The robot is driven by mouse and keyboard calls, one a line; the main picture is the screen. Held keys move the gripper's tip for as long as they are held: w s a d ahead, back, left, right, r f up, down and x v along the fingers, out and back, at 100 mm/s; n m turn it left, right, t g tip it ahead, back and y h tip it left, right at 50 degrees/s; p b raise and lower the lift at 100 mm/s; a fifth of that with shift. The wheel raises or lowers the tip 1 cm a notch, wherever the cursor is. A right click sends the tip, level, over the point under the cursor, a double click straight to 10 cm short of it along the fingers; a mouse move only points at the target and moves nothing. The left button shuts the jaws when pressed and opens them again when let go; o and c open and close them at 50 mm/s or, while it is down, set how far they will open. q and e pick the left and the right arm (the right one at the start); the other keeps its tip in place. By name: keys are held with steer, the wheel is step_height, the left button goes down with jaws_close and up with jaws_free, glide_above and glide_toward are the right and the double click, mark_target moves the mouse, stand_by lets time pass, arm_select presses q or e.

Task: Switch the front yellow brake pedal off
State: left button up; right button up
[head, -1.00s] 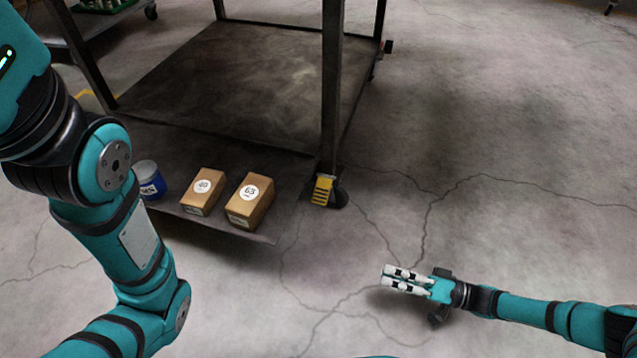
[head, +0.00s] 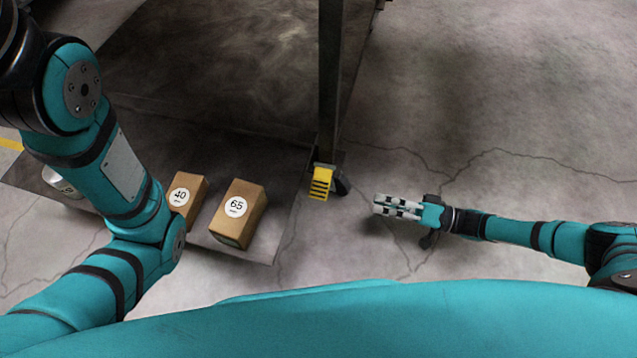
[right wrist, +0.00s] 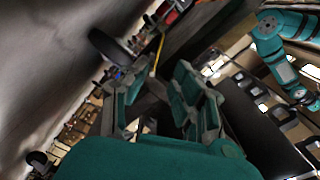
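The yellow brake pedal (head: 321,182) with dark stripes sits on the caster at the foot of the near dark post (head: 330,90) of the stand, in the head view. The caster's dark wheel (head: 342,186) shows just right of it. My right gripper (head: 385,205) is to the right of the pedal and a little nearer to me, apart from it, pointing left. In the right wrist view its fingers (right wrist: 155,95) stand apart with nothing held between them. A dark wheel (right wrist: 110,46) shows beyond them. My left arm crosses the left side; its gripper is out of view.
Two cardboard boxes, marked 40 (head: 186,196) and 65 (head: 238,212), sit on the stand's low dark shelf (head: 275,238) left of the pedal. A can (head: 60,182) is partly hidden behind my left arm. Cracked concrete floor right of the post is clear.

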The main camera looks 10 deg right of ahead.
mark_target(319, 189)
steer(key=b+x, duration=0.6)
steer(key=x, duration=0.8)
steer(key=shift+w+a+f, duration=0.1)
steer(key=shift+a, duration=0.3)
steer(key=shift+w+a, duration=0.15)
steer(key=shift+a, duration=0.3)
jaws_close()
